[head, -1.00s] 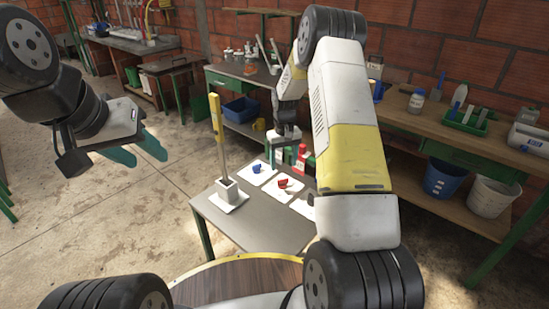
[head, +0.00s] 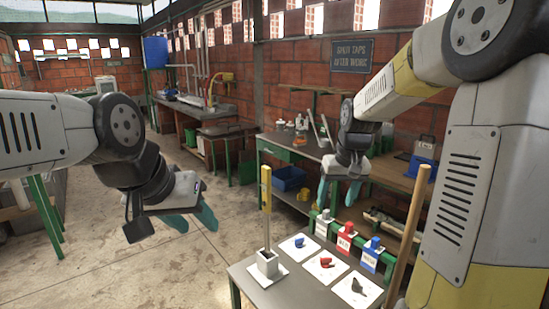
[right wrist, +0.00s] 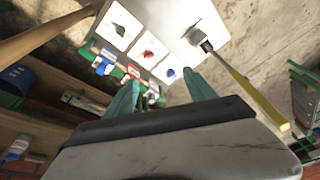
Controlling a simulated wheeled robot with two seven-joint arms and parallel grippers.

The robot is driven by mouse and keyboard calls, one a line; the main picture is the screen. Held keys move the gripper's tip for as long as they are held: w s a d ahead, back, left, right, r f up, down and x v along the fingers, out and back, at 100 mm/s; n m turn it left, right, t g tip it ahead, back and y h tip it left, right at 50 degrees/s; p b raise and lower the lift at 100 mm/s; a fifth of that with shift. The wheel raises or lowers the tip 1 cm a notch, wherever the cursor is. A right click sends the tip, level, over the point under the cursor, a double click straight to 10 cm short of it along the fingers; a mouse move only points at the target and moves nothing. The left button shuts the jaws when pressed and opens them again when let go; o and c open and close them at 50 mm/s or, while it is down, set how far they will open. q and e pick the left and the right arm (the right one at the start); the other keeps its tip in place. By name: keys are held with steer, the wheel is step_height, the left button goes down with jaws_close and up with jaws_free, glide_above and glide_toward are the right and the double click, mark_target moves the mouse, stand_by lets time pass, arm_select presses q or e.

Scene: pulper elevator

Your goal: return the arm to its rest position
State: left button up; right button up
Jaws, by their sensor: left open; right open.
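In the head view my right arm comes in from the right. My right gripper (head: 338,192) is open and empty, with its teal fingers pointing down behind the small table (head: 262,298). It also shows in the right wrist view (right wrist: 165,92), with nothing between its fingers. My left gripper (head: 192,220) is open and empty, over the floor left of the table. On the table lie three white cards with a blue piece (head: 299,242), a red piece (head: 326,262) and a black piece (head: 358,285). A yellow stick (head: 266,200) stands upright in a grey holder (head: 267,263).
A green rail with white, red (head: 345,236) and blue (head: 371,254) tagged pieces runs behind the table. A wooden pole (head: 408,235) rises near my right arm. Workbenches line the brick wall; a blue bin (head: 289,179) sits below one.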

steer(key=s+a+r+t, duration=0.1)
steer(key=s+r, duration=0.1)
steer(key=s, duration=0.5)
steer(key=s+a+r+t, duration=0.1)
steer(key=s+r, duration=0.2)
steer(key=s, duration=0.4)
steer(key=s+r+t+y, duration=0.1)
steer(key=s+r, duration=0.1)
steer(key=s, duration=0.5)
steer(key=shift+s+a+r, duration=0.2)
steer(key=shift+a+r, duration=0.05)
steer(key=shift+a, duration=0.15)
